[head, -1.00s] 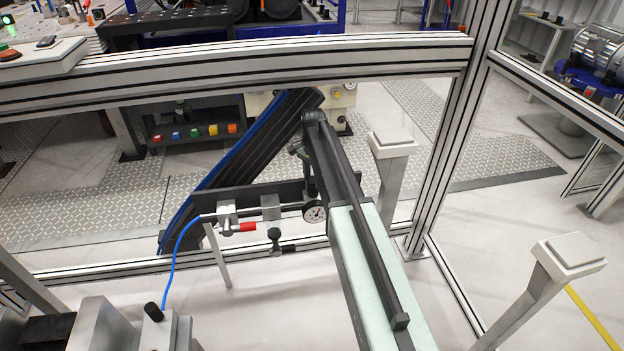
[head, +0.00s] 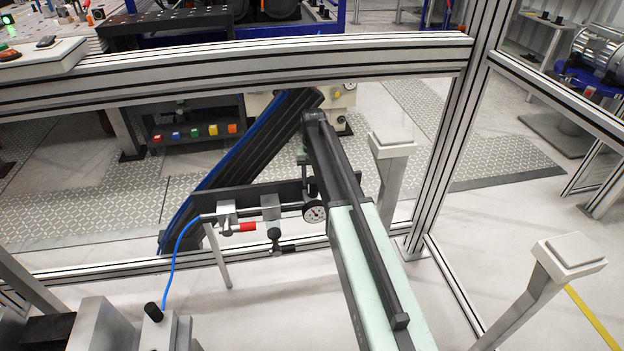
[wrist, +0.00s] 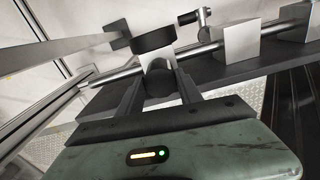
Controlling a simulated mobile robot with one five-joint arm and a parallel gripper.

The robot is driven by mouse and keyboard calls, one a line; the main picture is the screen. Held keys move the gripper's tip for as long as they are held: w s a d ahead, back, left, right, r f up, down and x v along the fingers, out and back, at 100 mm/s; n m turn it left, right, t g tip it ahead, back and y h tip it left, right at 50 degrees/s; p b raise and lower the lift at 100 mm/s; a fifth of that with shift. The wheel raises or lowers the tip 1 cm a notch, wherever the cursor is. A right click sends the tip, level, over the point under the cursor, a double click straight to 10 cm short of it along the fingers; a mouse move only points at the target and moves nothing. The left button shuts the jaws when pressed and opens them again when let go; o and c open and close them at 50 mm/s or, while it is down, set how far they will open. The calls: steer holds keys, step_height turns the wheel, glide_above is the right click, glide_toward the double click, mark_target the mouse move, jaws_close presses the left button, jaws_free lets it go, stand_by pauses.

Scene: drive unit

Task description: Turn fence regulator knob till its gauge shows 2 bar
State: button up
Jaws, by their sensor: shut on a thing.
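The regulator knob (wrist: 158,82) is a dark rounded part between the two fingers of my gripper (wrist: 158,76) in the wrist view. The fingers are shut on its sides. A dark round housing (wrist: 153,38), seemingly the gauge from another side, sits just beyond it on the pipe. In the head view the gauge (head: 315,213) has a white dial with a dark needle, on the pipe line at the fence. Its scale is too small to read. In the head view my arm hides the knob and most of the gripper.
Along the pipe are metal blocks (head: 270,207), a valve with a red handle (head: 243,227) and a blue hose (head: 172,262). A dark bar (head: 285,190) runs behind. The aluminium fence rail (head: 230,62) crosses above, and a fence post (head: 447,140) stands to the right.

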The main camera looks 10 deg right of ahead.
mark_target(313, 180)
steer(key=shift+n, duration=0.8)
steer(key=o, duration=1.4)
steer(key=shift+c, duration=0.2)
steer(key=shift+r, duration=0.1)
step_height(313, 180, up, 8)
steer(key=p, duration=0.8)
steer(key=shift+f, duration=0.2)
